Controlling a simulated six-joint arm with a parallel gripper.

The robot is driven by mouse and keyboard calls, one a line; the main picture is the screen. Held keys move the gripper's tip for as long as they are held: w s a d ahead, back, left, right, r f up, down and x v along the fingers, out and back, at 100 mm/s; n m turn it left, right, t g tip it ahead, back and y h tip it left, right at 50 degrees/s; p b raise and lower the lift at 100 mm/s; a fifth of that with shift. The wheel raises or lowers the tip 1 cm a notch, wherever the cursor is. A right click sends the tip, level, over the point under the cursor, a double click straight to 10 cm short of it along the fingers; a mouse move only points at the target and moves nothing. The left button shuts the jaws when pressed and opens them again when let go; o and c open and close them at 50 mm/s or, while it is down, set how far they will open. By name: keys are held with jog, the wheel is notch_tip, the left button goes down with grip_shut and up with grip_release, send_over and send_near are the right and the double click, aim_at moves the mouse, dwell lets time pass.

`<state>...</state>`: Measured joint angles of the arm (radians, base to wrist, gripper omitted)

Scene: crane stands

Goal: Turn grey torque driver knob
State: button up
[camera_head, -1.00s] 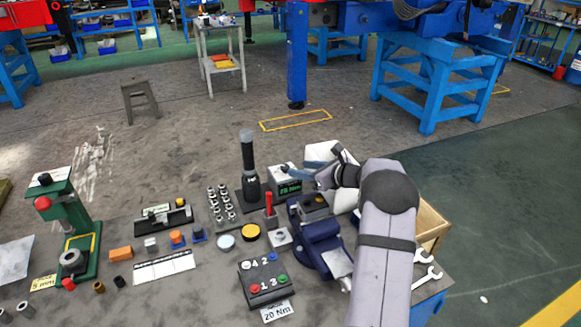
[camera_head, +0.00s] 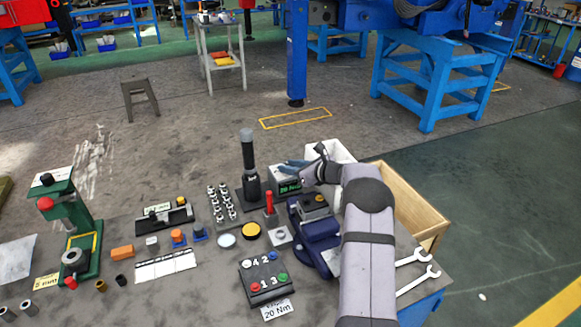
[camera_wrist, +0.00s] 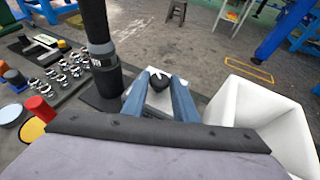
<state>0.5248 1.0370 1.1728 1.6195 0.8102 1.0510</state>
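The torque driver box (camera_head: 283,183) is grey, with a small green-lit display, and stands behind the blue vise. A dark grey knob (camera_wrist: 159,81) with a white pointer mark shows in the wrist view. My gripper (camera_wrist: 161,84) reaches over it with two blue fingers, one on each side of the knob. The knob sits between the fingertips; whether they touch it is not clear. In the head view my gripper (camera_head: 287,167) is at the top of the box and hides the knob.
A tall black post with a grey top (camera_head: 247,160) stands close left of the box and fingers. A white bin (camera_wrist: 262,115) is close on the right. A blue vise (camera_head: 317,227), a red-handled tool (camera_head: 269,203) and a rack of sockets (camera_head: 222,203) are nearby.

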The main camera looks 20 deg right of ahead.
jog(key=c, duration=0.4)
jog(key=shift+w+d+r+n+y, duration=0.1)
jog(key=shift+d+n+y, duration=0.05)
jog(key=shift+n+y, duration=0.15)
jog(key=shift+n+y+p, duration=0.3)
jog(key=shift+n+y, duration=0.1)
jog(key=o, duration=1)
jog(key=shift+c, duration=0.2)
jog(key=shift+d, duration=0.1)
jog(key=b+v, duration=0.1)
jog(key=v, duration=0.6)
